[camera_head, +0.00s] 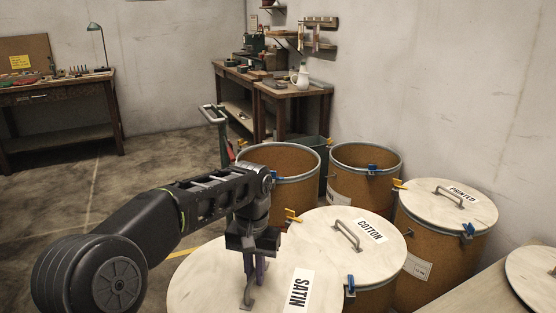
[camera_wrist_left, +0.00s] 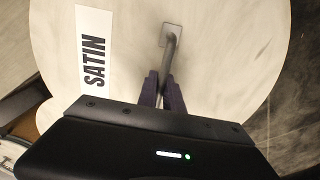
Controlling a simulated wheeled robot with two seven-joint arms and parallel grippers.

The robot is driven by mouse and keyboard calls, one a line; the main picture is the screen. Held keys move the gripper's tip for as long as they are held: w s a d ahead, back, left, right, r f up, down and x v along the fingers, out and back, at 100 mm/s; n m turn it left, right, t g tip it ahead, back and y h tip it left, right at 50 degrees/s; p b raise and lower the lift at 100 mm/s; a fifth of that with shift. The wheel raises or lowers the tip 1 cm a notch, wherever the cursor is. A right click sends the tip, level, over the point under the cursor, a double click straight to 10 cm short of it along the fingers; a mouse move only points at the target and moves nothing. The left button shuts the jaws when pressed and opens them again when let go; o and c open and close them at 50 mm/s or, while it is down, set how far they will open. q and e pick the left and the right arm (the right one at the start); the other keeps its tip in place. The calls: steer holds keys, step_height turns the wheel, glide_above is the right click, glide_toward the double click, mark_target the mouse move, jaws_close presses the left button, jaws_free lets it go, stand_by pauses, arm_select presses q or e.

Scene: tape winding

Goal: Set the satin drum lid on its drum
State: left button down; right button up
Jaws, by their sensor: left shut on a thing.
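The satin drum lid (camera_head: 208,284) is a pale round disc with a white SATIN label (camera_head: 299,290) and a metal bar handle (camera_head: 247,292). It is at the bottom of the head view, its near edge cut off by the frame. My left gripper (camera_head: 255,272) is shut on the handle from above. In the left wrist view the fingers (camera_wrist_left: 162,90) close around the handle bar (camera_wrist_left: 169,55), and the lid (camera_wrist_left: 225,60) fills most of the picture. Two open cork-brown drums, one on the left (camera_head: 292,190) and one on the right (camera_head: 345,185), stand behind. I cannot tell which drum is satin's.
The COTTON lid (camera_head: 320,235) is close to the satin lid on its right, overlapping it in view. The PRINTED lid (camera_head: 430,205) sits on a drum farther right. Another lid (camera_head: 535,275) lies on a table (camera_head: 480,295) at lower right. Workbenches (camera_head: 60,95) stand by the walls.

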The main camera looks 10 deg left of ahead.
mark_target(311, 294)
arm_select(q)
steer(key=shift+r, duration=0.1)
steer(key=d, duration=1.3)
